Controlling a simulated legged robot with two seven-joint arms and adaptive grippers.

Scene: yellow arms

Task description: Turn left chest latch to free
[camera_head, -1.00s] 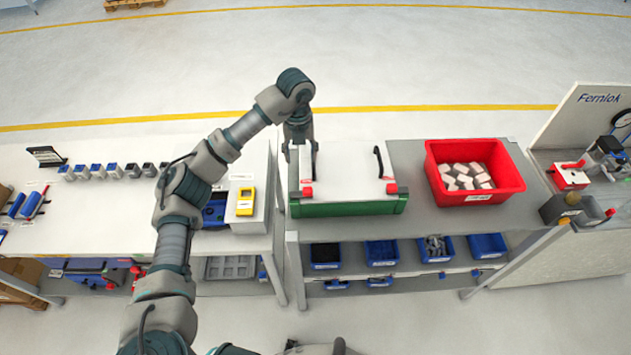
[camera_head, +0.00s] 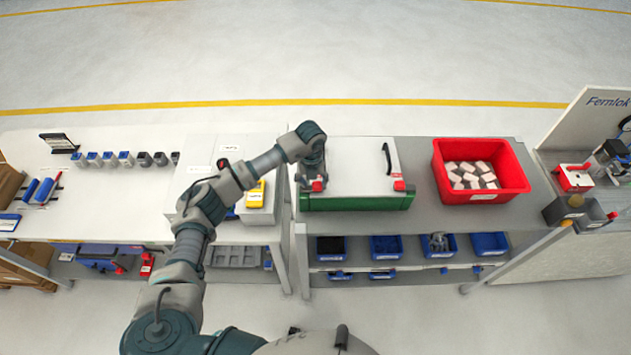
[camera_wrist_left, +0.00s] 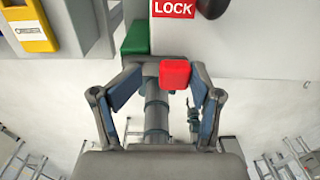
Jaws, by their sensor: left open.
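The chest (camera_head: 355,203) is a green box with a white lid, standing on the grey bench. Its left latch (camera_head: 317,186) is a red block at the front left corner; the right latch (camera_head: 399,186) is a similar red block. My left gripper (camera_head: 311,183) is over the left latch and partly hides it. In the left wrist view the gripper (camera_wrist_left: 160,75) is open, with the red latch (camera_wrist_left: 175,75) between its fingers, nearer the right one. Contact cannot be told. A red LOCK label (camera_wrist_left: 172,8) shows on the lid. My right gripper is out of view.
A red bin (camera_head: 480,197) of pale blocks stands right of the chest. A yellow device (camera_head: 256,195) lies on the white table to the left, close to my left arm. Blue bins (camera_head: 384,247) sit on the shelf below. A black handle (camera_head: 387,158) stands on the lid.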

